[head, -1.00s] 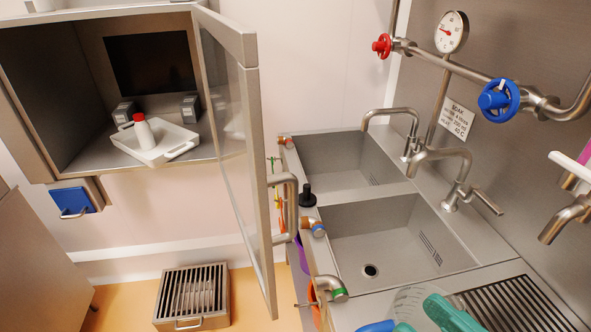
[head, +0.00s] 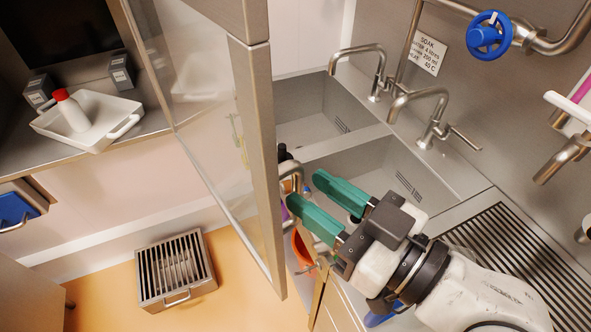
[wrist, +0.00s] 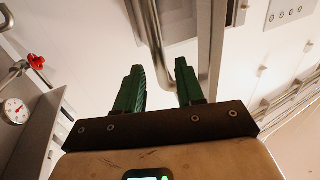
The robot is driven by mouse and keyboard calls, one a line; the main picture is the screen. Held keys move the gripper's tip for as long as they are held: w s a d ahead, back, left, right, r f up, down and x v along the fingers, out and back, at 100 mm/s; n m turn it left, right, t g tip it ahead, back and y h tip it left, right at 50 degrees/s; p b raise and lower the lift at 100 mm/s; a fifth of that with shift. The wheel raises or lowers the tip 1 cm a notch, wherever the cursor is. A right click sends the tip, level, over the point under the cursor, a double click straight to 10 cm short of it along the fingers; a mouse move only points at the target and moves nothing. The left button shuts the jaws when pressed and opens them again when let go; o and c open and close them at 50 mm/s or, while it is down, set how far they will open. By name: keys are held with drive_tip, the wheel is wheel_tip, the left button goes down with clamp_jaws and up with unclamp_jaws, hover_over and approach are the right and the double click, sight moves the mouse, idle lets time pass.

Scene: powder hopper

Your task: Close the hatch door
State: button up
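The hatch door (head: 258,160) is a glass panel in a steel frame. It stands open, swung out from the hatch cabinet (head: 150,125). Its bent steel handle (head: 291,167) is on the side facing the sinks. My gripper (head: 306,190), with two green fingers, is open and empty, with its tips close to the handle. The fingers partly hide the handle's lower part, and I cannot tell whether they touch it. In the wrist view the open fingers (wrist: 158,68) point toward steel bars, with a bent bar (wrist: 188,72) by the right finger.
Inside the hatch, a white tray (head: 103,139) holds a red-capped white bottle (head: 72,112). Two sinks (head: 370,170) with taps lie right of the door. A drain grate (head: 520,260) is at the right. A slatted metal box (head: 176,270) stands on the floor below the door.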

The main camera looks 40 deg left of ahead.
sight(303, 187)
drive_tip(key=shift+a+p, duration=0.35)
drive_tip(key=shift+a, duration=1.45)
drive_tip(key=shift+c, duration=0.3)
clamp_jaws()
